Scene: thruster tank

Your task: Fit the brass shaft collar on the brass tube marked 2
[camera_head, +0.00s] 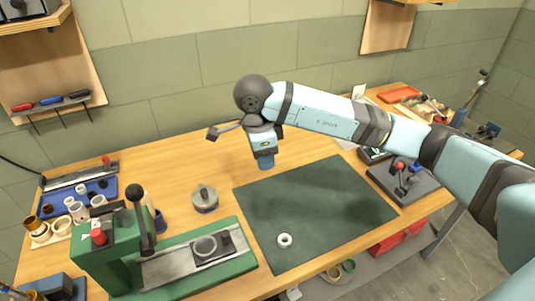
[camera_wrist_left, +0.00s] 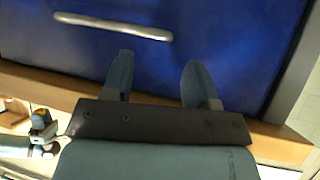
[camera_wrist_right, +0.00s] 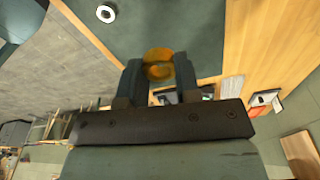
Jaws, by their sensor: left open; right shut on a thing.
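My right gripper (camera_head: 265,164) hangs over the back left edge of the dark green mat, pointing down. In the right wrist view its fingers (camera_wrist_right: 159,72) are shut on a brass-coloured ring, the shaft collar (camera_wrist_right: 158,54). The collar is hidden in the head view. My left gripper (camera_wrist_left: 158,62) is open and empty, facing a blue panel; it is outside the head view. Brass-coloured and pale round parts (camera_head: 33,223) stand at the far left of the bench. I cannot read a 2 on any of them, so the tube is not certain.
A white ring (camera_head: 284,240) lies on the mat (camera_head: 330,205). A grey round part (camera_head: 204,198) stands left of the mat. A green press (camera_head: 105,258) with an upright lever fills the front left. A black control box (camera_head: 405,181) sits at right. Most of the mat is clear.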

